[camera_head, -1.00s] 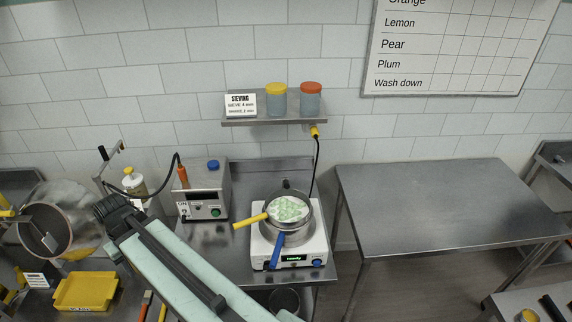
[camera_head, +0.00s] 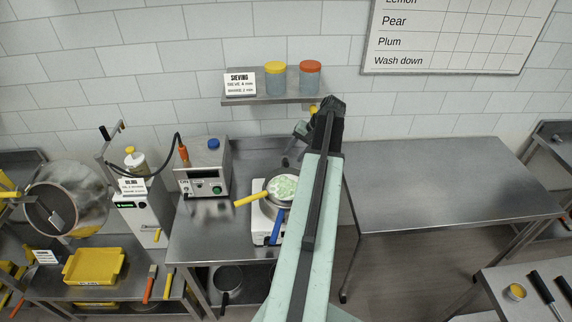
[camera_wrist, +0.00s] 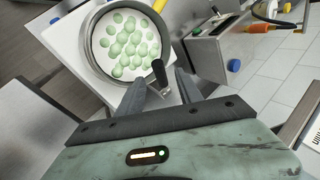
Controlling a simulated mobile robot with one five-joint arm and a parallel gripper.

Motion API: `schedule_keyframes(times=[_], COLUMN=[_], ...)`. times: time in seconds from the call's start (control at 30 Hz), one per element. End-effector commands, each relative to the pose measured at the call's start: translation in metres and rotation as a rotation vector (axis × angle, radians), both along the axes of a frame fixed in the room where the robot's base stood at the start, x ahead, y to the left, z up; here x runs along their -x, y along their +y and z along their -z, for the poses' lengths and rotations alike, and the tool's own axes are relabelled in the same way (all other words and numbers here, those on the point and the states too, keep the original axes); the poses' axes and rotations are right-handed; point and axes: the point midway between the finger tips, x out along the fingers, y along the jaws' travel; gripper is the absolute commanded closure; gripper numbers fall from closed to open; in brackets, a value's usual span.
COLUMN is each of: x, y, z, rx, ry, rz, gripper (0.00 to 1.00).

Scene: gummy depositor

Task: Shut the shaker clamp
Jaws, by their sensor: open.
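The black-tipped clamp lever (camera_head: 285,162) rises behind the pan. In the wrist view the clamp lever (camera_wrist: 159,72) stands up at the pan's rim, between my spread fingers. My gripper (camera_wrist: 160,90) is open and empty, near the lever; whether it touches cannot be told. In the head view my gripper (camera_head: 300,130) is above and behind the shaker. My arm hides the shaker's right side.
A control box (camera_head: 203,170) with a blue knob stands left of the shaker. A shelf (camera_head: 262,100) with two jars hangs on the wall behind. The right steel table (camera_head: 440,180) is bare. A yellow tray (camera_head: 94,268) and a drum (camera_head: 85,190) are at left.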

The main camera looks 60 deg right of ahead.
Motion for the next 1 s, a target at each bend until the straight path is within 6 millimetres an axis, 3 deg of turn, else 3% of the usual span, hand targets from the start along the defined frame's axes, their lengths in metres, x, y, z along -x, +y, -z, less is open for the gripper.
schedule_keyframes(times=[0.27, 0.7, 1.0], x=[0.001, -0.031, -0.034], y=[-0.002, 0.009, 0.01], z=[0.008, 0.069, 0.068], rx=[-0.002, -0.001, -0.002], ry=[-0.004, -0.003, -0.003], rz=[0.007, 0.004, 0.005], gripper=[0.58, 0.58, 0.6])
